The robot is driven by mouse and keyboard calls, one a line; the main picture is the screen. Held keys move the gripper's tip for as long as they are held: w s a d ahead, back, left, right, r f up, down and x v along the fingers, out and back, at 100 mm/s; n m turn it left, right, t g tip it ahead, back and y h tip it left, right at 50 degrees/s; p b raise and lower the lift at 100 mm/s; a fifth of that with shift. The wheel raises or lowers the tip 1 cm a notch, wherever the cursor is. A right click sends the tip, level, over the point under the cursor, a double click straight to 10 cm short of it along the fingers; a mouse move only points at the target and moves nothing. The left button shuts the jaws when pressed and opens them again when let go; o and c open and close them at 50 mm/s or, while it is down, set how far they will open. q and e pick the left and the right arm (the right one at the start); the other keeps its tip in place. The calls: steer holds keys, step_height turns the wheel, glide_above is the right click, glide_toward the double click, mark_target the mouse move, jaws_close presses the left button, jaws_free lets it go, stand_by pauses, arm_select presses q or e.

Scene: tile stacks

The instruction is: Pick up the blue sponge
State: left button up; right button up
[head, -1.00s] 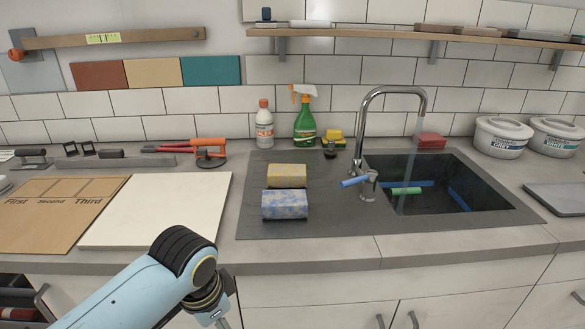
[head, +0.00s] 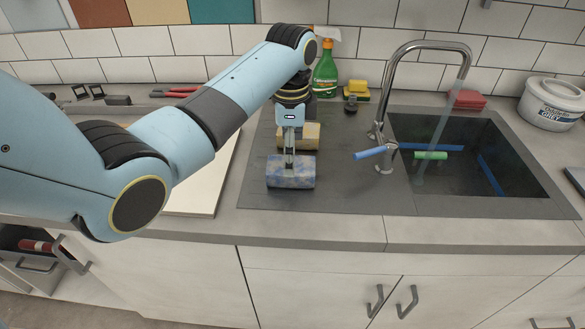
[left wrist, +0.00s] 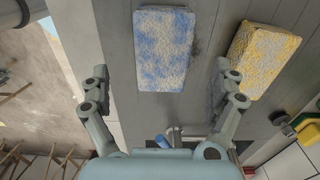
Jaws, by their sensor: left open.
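The blue sponge (head: 291,174), mottled blue and grey-white, lies on the dark drainboard left of the sink. It also shows in the left wrist view (left wrist: 163,50), at the top centre. My left gripper (head: 289,158) hangs over it, pointing down. In the left wrist view its two fingers (left wrist: 166,82) are spread apart, with nothing between the tips. The sponge lies just beyond the tips in that picture; I cannot tell the exact height gap. My right gripper is not in view.
A yellow sponge (head: 312,137) lies right behind the blue one, close to the right finger in the wrist view (left wrist: 262,60). The tap (head: 383,130) and sink (head: 455,165) are to the right. A green spray bottle (head: 325,75) stands behind. Drainboard between sponge and tap is clear.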

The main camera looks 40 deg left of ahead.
arm_select(q)
steer(key=shift+f, duration=0.4)
step_height(320, 180, down, 5)
steer(key=shift+w+a+r+p, duration=0.1)
steer(key=shift+a+r+p, duration=0.1)
steer(key=shift+p, duration=0.1)
steer(key=shift+f, duration=0.25)
steer(key=c, duration=1.3)
arm_select(e)
steer(key=shift+w+r, duration=0.35)
steer(key=shift+w, duration=0.4)
